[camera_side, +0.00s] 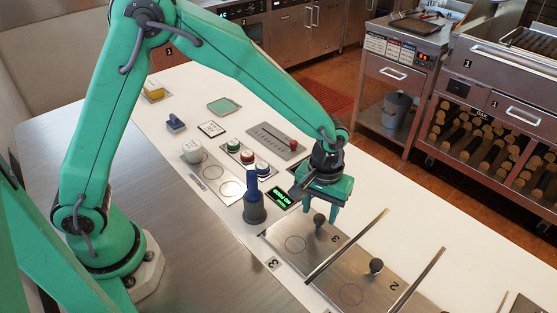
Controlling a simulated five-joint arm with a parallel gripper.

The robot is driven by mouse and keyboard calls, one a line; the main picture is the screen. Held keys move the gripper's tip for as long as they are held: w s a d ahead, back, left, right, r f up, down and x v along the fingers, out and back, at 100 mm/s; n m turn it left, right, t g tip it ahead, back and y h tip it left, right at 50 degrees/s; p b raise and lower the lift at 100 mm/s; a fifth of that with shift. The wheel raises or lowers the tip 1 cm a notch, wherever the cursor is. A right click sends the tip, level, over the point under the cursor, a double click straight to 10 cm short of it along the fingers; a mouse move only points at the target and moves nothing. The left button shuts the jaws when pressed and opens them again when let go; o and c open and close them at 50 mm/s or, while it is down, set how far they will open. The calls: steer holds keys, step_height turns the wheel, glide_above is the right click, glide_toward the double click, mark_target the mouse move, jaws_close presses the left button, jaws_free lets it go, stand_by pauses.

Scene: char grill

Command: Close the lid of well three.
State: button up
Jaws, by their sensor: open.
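A flat steel lid panel marked 3 (322,243) lies on the white counter at the lower middle, with an engraved circle on its left part. Its dark round knob (319,220) stands upright near its upper edge. My gripper (321,211) is open and points down. Its two green fingers are just above the knob, one on either side of it in this view. Whether they touch it I cannot tell. A similar panel marked 2 (378,287) with its own dark knob (376,266) lies to the lower right.
Raised metal rails (346,246) and (418,280) flank panel 2. A grey holder with a blue handle (254,200) and a lit green display (283,197) stand close left of my gripper. Coloured buttons (247,157) and a red-knobbed slider (277,141) lie farther back. The counter right of my gripper is clear.

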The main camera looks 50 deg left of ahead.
mark_target(316, 218)
step_height(316, 218, up, 6)
stand_by(0.4)
steer(key=s+a+r+m+t, duration=0.25)
steer(key=s+a+r, duration=0.35)
steer(key=a+r, duration=0.5)
steer(key=s+a+r+m+t, duration=0.1)
steer(key=s+a+r+t, duration=0.2)
steer(key=s+a, duration=0.5)
steer(key=s, duration=0.3)
